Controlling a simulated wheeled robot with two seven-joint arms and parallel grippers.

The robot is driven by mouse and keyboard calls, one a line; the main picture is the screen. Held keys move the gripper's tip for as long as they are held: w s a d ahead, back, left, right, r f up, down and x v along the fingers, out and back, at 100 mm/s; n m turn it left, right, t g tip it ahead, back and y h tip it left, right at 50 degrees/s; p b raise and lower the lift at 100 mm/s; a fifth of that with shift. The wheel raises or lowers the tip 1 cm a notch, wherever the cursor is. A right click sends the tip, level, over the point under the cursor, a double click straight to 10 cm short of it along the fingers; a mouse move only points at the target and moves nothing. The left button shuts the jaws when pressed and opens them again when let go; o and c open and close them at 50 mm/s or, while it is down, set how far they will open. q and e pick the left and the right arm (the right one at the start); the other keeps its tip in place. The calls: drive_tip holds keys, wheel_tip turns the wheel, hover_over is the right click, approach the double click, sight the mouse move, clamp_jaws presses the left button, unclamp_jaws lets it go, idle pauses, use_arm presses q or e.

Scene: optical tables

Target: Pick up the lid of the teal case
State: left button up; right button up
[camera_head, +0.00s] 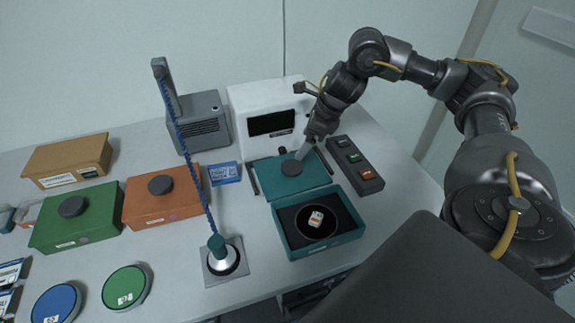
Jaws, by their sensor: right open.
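The teal case (289,245) stands open on the table, with a black inside and a small pale piece (316,219) in it. My right gripper (304,152) points down at the lid, close to the knob. It is open, and I cannot tell whether its fingers touch the knob. My left gripper is not in view.
A white instrument (243,105) stands behind the lid. A dark strip with several coloured buttons (355,164) lies to the right. Closed green (80,218) and orange (150,204) cases are on the left. A stand with a blue cord (187,145) rises left of the teal case.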

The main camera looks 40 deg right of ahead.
drive_tip(key=b, duration=0.4)
hover_over(300, 166)
drive_tip(key=f, duration=0.4)
drive_tip(key=shift+s+d+f, duration=0.1)
drive_tip(key=shift+s+f, duration=0.15)
drive_tip(key=shift+w+f, duration=0.2)
drive_tip(key=shift+f, duration=0.1)
drive_tip(key=shift+a, duration=0.2)
